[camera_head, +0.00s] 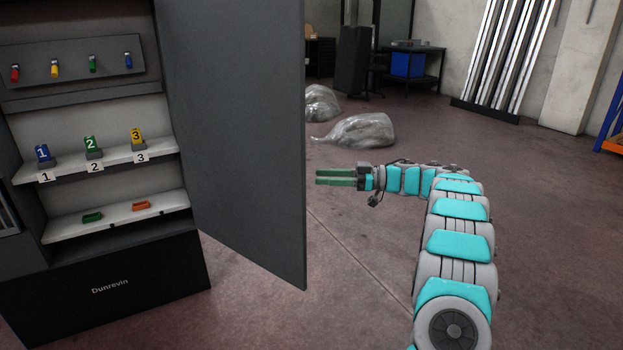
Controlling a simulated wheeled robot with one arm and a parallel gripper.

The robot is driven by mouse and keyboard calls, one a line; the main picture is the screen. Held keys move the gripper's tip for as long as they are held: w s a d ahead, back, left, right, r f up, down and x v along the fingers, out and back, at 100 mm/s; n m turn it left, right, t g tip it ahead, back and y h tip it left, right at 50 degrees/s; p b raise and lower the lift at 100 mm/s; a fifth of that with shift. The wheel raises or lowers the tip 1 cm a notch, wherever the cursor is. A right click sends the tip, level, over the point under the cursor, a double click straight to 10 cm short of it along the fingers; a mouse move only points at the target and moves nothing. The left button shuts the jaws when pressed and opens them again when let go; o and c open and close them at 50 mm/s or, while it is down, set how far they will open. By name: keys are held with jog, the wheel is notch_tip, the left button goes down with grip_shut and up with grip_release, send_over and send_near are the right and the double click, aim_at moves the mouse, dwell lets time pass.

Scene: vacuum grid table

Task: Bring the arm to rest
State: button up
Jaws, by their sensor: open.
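My gripper (335,178) is at the end of my arm, right of the cabinet's open door (235,120). Its two green fingers point left towards the door, with a narrow gap between them and nothing held. My arm (455,240) rises from the bottom right and bends left above the floor. In this view the fingertips show clear of the door's right edge, and I cannot tell how far apart they are in depth.
The dark cabinet (110,285) at left holds numbered blue, green and yellow items (91,147) on its upper shelf and small green and orange pieces (141,206) below. Coloured handles hang on a back panel (90,62). Wrapped grey heaps (360,130) lie behind. Floor at right is clear.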

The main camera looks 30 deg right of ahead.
jog(key=shift+s+d, duration=0.2)
jog(key=shift+d, duration=0.15)
